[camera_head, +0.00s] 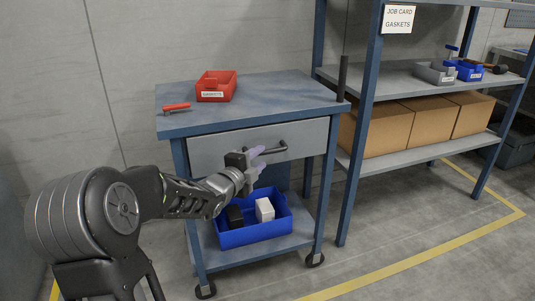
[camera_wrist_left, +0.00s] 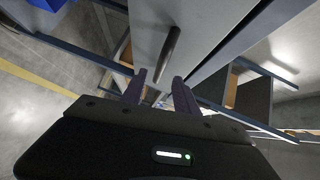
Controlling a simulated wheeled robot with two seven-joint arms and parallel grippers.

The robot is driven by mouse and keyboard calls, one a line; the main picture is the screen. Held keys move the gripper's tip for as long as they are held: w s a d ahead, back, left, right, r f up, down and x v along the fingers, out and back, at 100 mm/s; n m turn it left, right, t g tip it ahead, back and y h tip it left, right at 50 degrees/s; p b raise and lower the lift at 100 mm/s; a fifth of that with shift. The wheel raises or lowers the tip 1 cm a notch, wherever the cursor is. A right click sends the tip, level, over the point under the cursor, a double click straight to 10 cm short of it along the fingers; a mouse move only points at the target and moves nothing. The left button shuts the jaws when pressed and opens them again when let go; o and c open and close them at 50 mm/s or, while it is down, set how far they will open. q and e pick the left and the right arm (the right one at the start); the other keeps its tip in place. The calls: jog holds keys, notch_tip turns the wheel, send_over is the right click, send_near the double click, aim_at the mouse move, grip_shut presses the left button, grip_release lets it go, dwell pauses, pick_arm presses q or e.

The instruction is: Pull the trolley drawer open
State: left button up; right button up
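The blue-grey trolley (camera_head: 262,109) stands ahead with a light grey drawer (camera_head: 215,148) under its top. The drawer front looks flush with the frame. A dark bar handle (camera_head: 284,148) runs across the drawer front; it also shows in the left wrist view (camera_wrist_left: 168,52). My left gripper (camera_head: 260,159) is in front of the drawer by the handle's left part. In the left wrist view its two purple-grey fingers (camera_wrist_left: 160,76) are apart, with the handle's lower end between their tips in the picture. I cannot tell whether they touch it. My right gripper is not in view.
On the trolley top are a red bin (camera_head: 216,86) and a red-handled item (camera_head: 174,107). A blue bin (camera_head: 253,231) with a black and a white block sits on the lower shelf. A shelf rack (camera_head: 366,120) with cardboard boxes (camera_head: 465,114) stands close at right. The floor in front is clear.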

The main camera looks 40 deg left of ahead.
aim_at(266, 153)
pick_arm(q)
jog(key=x, duration=0.6)
jog(key=shift+b, duration=0.4)
jog(key=shift+c, duration=0.3)
grip_shut()
jog(key=shift+f, duration=0.1)
dwell(0.5)
